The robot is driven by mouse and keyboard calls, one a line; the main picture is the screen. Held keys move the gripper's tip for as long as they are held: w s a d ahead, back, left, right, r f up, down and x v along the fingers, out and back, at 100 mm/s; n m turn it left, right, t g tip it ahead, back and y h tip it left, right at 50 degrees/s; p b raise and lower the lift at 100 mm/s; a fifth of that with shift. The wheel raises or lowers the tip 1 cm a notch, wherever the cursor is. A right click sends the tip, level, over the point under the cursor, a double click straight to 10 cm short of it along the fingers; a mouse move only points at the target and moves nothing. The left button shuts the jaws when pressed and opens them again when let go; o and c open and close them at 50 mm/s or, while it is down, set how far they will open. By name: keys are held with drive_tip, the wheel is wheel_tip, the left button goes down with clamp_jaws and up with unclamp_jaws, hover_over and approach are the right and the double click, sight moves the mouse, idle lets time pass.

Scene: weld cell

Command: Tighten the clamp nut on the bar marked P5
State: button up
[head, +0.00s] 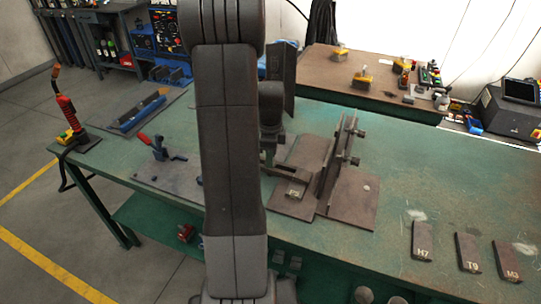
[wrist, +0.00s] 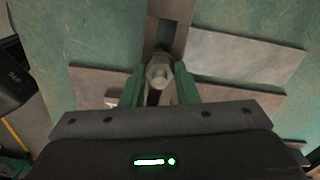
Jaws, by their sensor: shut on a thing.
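In the wrist view my gripper (wrist: 159,88) has its two green fingers on either side of a grey nut (wrist: 159,72) and is shut on it. The nut sits on a brown slotted bar (wrist: 166,34) that runs away from me. In the head view a small marked block (head: 295,193) lies at the near end of the bar and plate assembly; its mark looks like P5 but is hard to read. My arm hides much of the gripper there, and the nut cannot be made out.
Brown plates (head: 352,202) with an upright plate (head: 335,165) and bolts stand right of the gripper. Loose bars marked H7 (head: 422,241), T9 (head: 468,252) and M3 (head: 507,261) lie at the right.

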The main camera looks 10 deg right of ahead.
drive_tip(key=o, duration=1)
wheel_tip(320, 180, up, 14)
wheel_tip(320, 180, down, 14)
idle(0.6)
